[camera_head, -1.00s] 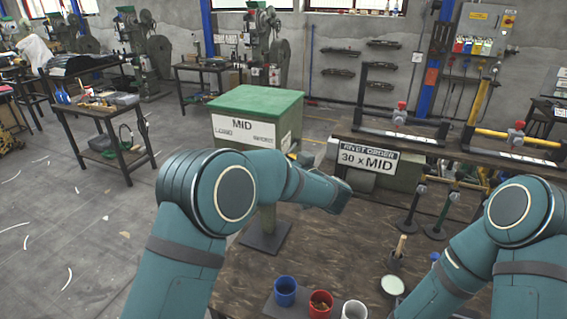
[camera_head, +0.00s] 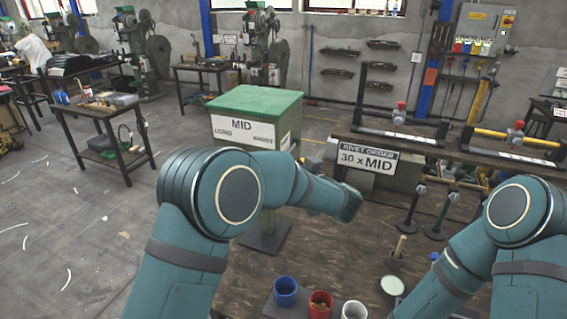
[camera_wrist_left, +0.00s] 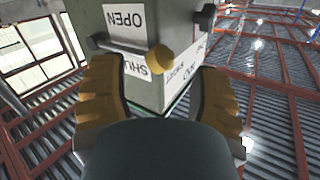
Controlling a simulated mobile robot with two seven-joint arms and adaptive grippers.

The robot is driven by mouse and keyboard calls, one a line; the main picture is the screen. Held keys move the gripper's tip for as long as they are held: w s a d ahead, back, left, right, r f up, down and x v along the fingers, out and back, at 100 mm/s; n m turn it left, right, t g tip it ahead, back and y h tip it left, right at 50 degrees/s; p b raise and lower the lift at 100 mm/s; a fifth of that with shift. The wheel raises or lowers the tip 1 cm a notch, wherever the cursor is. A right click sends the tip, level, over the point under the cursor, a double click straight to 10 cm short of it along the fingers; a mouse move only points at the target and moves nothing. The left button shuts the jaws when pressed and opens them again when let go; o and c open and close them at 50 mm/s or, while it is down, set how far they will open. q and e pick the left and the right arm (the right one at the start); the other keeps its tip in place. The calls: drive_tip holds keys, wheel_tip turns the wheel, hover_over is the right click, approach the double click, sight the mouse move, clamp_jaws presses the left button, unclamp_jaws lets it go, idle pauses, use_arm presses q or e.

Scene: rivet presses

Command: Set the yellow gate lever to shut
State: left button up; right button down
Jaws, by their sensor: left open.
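The left wrist view shows the grey-green gate box upside down, with an OPEN label (camera_wrist_left: 123,17) and a SHUT label (camera_wrist_left: 138,65). The gate lever has a thin rod and a yellow knob (camera_wrist_left: 159,58). The rod passes between the two labels, and the knob overlaps the edge of the SHUT label. My left gripper (camera_wrist_left: 158,78) is open, with its yellow-padded fingers on either side of the knob. I see no contact, though depth is hard to judge. In the head view the lever and left gripper cannot be made out. My right gripper is out of view.
A green-topped bin labelled MID (camera_head: 258,100) stands behind my left arm. A sign reading 30 x MID (camera_head: 367,158) is on the bench. Blue (camera_head: 286,290), red (camera_head: 320,304) and white (camera_head: 354,311) cups stand at the front. A dark knob (camera_wrist_left: 205,16) sticks out from the box.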

use_arm(q)
drive_tip(key=v, duration=0.8)
drive_tip(key=shift+s+d, duration=0.3)
